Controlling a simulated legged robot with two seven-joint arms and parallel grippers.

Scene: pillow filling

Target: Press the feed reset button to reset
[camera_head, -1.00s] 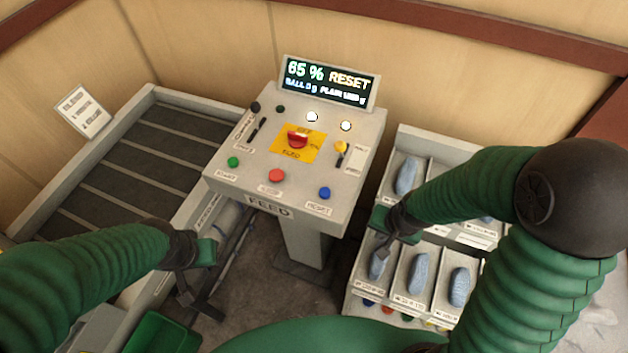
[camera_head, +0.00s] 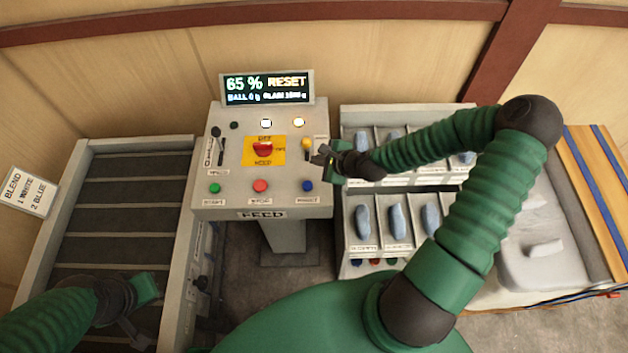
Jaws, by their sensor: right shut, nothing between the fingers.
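The feed control panel (camera_head: 233,201) stands ahead on a pedestal, with a display (camera_head: 266,88) reading "65 % RESET". The blue reset button (camera_head: 307,186) is at the panel's front right corner, beside the red stop button (camera_head: 261,186) and green start button (camera_head: 215,188). My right gripper (camera_head: 322,156) is shut and empty, above the panel's right edge, a little behind and right of the blue button. It appears apart from the button. My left gripper (camera_head: 135,325) is low at the left over the dark slatted bed; its finger opening is unclear.
A rack (camera_head: 345,265) with several blue pieces stands right of the panel. A blend card (camera_head: 29,191) is at the left.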

